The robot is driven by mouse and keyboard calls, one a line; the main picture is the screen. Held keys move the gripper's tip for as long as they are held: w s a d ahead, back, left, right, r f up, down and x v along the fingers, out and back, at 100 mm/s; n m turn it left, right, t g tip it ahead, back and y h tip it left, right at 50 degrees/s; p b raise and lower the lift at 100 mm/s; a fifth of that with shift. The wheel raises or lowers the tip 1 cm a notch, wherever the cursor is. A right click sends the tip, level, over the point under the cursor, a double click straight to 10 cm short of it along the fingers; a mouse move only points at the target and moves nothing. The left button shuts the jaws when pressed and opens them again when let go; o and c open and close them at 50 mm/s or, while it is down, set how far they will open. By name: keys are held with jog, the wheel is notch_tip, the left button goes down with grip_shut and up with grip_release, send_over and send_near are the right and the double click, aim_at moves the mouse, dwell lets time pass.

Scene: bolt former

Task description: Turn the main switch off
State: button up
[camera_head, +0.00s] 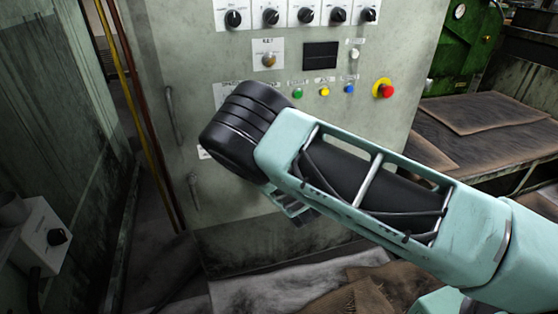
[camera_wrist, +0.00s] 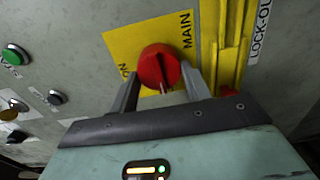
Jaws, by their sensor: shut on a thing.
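The main switch is a red rotary knob (camera_wrist: 159,66) on a yellow plate (camera_wrist: 120,40) in the wrist view. The plate reads "MAIN" at the right and seems to read "ON" at the left. My gripper (camera_wrist: 161,80) has one grey finger on each side of the knob and is shut on it. The lower part of the knob is partly hidden by my gripper. In the head view my arm covers the switch, so the knob does not show there.
The grey control cabinet (camera_head: 400,50) carries several black dials, coloured buttons and a red emergency stop (camera_head: 384,88). In the wrist view a yellow lock-out bracket (camera_wrist: 232,45) stands close to the right of the knob. A green button (camera_wrist: 14,55) is at the left.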

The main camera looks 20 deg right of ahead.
dwell(0.5)
jog(key=o, duration=1)
jog(key=shift+c, duration=0.2)
jog(key=shift+s, duration=0.1)
jog(key=s, duration=1.7)
